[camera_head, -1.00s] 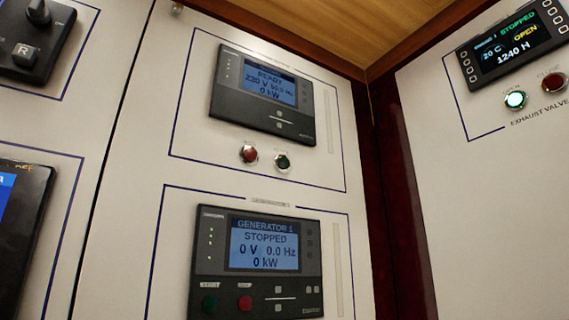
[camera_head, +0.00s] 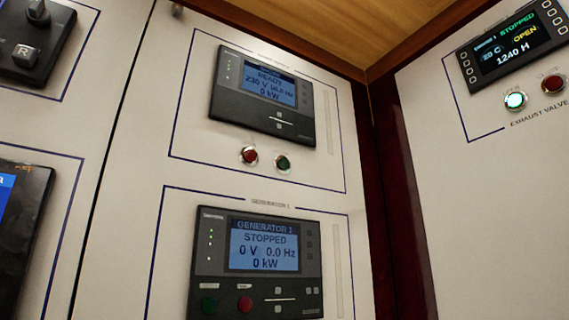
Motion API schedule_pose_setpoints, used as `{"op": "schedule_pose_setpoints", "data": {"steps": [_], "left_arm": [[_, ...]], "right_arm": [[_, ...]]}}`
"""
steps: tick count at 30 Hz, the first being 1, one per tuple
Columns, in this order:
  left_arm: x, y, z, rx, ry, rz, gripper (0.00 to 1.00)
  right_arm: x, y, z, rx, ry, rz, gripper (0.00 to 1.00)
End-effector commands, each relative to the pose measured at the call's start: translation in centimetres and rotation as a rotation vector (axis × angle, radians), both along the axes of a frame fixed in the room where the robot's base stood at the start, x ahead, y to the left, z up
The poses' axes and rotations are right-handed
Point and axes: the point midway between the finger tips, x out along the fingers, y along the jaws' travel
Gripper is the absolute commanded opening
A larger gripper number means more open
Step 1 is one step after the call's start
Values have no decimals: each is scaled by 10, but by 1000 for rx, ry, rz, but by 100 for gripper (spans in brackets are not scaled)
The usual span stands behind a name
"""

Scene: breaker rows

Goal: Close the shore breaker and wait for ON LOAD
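The upper controller (camera_head: 262,95) is mounted on the white panel, and its blue screen reads READY, 230 V, about 50 Hz and 0 kW. The heading above it is too blurred to read. Below it are a red button (camera_head: 249,155) and a dark green button (camera_head: 283,163), whose labels are too small to read. The green one looks unlit. Neither of my grippers is in view, and nothing touches the panel.
Below, the GENERATOR 1 controller (camera_head: 257,262) reads STOPPED, 0 V, 0.0 Hz, 0 kW. A rotary switch (camera_head: 38,12) is top left.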

Motion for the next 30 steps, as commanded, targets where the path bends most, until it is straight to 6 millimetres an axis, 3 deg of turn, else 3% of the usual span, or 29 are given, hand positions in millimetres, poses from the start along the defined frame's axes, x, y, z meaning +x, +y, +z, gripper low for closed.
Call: {"op": "schedule_pose_setpoints", "data": {"steps": [30], "left_arm": [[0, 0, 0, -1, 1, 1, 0]], "right_arm": [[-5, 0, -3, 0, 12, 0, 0]]}}
